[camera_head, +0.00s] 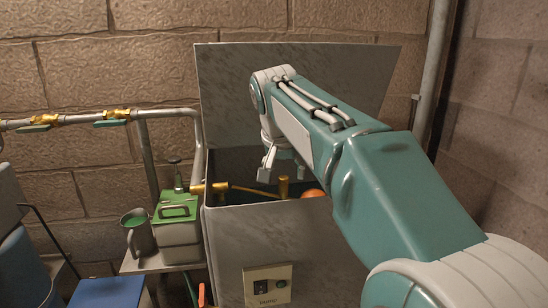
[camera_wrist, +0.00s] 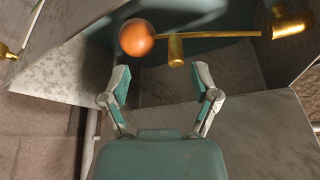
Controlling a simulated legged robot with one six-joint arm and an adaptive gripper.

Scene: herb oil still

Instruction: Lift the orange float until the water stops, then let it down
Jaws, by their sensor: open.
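The orange float (camera_wrist: 137,39) is a ball on the end of a thin brass rod inside the open grey tank (camera_head: 250,233). In the head view only part of the float (camera_head: 313,193) shows, the rest hidden by my arm and the tank's front wall. The rod (camera_wrist: 222,35) runs right to a brass valve (camera_wrist: 289,25) at the tank wall. My gripper (camera_wrist: 162,82) is open and empty, its fingertips apart from the float and rod. It also shows over the tank opening in the head view (camera_head: 281,173). I cannot make out any water.
A brass post (camera_wrist: 175,50) stands close by the rod, near the float. The raised lid (camera_head: 225,90) leans behind the tank. A green-topped can (camera_head: 178,222) and a jug (camera_head: 138,233) stand left. A pipe with brass valves (camera_head: 116,116) runs along the wall. A switch panel (camera_head: 268,286) is on the tank front.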

